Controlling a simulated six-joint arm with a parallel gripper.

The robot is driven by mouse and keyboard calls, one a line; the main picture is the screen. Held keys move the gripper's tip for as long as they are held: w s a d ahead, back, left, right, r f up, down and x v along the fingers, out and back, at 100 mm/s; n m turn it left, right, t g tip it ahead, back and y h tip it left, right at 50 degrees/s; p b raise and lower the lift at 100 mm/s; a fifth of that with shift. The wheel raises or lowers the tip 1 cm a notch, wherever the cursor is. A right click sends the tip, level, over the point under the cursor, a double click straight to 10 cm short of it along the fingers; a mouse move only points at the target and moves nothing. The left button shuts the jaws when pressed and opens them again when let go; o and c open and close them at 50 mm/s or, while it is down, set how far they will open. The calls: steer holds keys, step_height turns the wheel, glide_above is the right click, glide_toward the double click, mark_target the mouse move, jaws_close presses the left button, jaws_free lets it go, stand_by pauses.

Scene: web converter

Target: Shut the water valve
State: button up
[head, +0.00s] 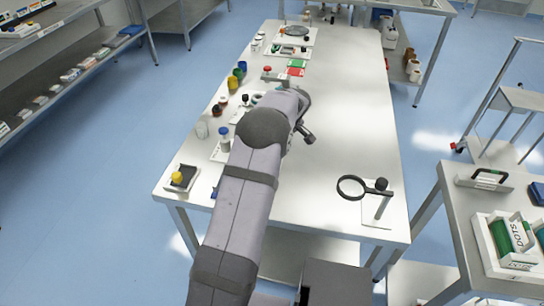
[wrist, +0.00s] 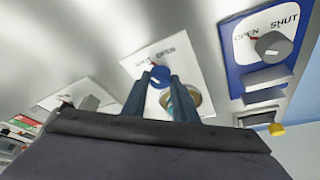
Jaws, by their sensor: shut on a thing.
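A white plate (wrist: 133,64) with the printed words SHUT on the left and OPEN on the right shows in the wrist view. A blue knob (wrist: 158,75) sits on it, below the words, with a small red mark near its upper edge. My gripper (wrist: 160,80) is shut on the blue knob, one finger on each side. A brass-coloured round part (wrist: 192,97) shows partly behind the right finger. In the head view my own arm covers the gripper and the held knob.
A blue-and-white plate (wrist: 240,72) with a grey knob (wrist: 272,44), marked OPEN and SHUT, lies to the right. In the head view, several small fittings line the left edge of the table (head: 345,110). A magnifier stand (head: 380,186) is at the near right. The table's right half is mostly clear.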

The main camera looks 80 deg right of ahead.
steer(key=shift+s+d+n+y, duration=0.15)
steer(key=shift+n+y, duration=0.55)
steer(key=shift+n, duration=1.3)
steer(key=o, duration=1)
steer(key=shift+o, duration=0.2)
steer(key=shift+r+t+b, duration=0.15)
steer(key=shift+t+b, duration=0.15)
steer(key=b+v, duration=0.1)
steer(key=v, duration=0.6)
